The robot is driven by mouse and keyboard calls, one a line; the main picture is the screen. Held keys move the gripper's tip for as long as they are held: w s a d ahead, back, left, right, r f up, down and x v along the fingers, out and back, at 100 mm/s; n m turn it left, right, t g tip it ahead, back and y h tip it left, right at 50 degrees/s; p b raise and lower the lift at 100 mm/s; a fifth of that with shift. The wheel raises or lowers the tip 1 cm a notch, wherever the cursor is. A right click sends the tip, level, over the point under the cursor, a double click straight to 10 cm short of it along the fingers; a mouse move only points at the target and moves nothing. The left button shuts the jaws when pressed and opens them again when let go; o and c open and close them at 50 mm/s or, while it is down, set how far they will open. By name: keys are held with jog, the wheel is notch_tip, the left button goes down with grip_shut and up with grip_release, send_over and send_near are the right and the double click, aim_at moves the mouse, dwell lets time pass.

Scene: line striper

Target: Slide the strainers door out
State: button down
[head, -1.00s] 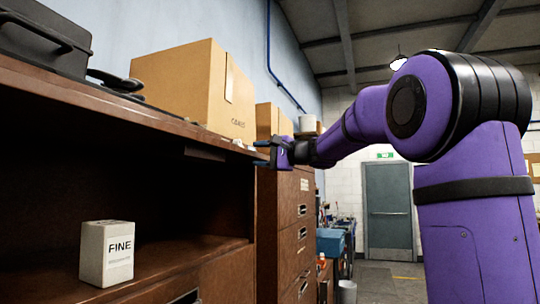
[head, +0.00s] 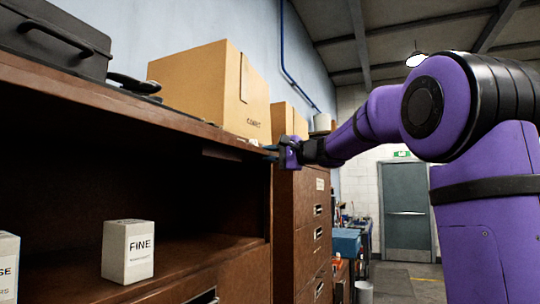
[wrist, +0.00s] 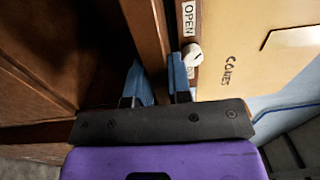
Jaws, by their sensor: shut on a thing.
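My gripper (head: 271,153) is at the right end of the brown cabinet's top edge (head: 130,112). In the wrist view, the blue fingers (wrist: 156,75) stand on either side of a narrow brown panel edge (wrist: 150,30) and are shut on it. I cannot tell for certain that this edge belongs to the strainers door. The cabinet front below is open, with a dark inside. A pale box marked FINE (head: 127,252) stands on its shelf. A second pale box (head: 8,268) is cut off at the left.
Cardboard boxes (head: 205,88) and a dark case (head: 55,40) stand on the cabinet top. A white knob (wrist: 192,55) beside an OPEN label (wrist: 188,18) is close to my right finger. A brown drawer unit (head: 308,225) stands beyond. Floor (head: 400,282) shows at the right.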

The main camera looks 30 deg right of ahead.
jog(key=v, duration=0.7)
dwell(0.7)
jog(key=shift+d, duration=0.1)
jog(key=v, duration=0.7)
jog(key=shift+r, duration=0.2)
dwell(0.6)
jog(key=v, duration=0.6)
dwell(0.8)
jog(key=shift+s, duration=0.1)
jog(key=c, duration=1)
grip_release()
jog(key=shift+s+r, duration=0.1)
jog(key=shift+s, duration=0.05)
jog(key=o, duration=0.4)
jog(key=shift+c, duration=0.2)
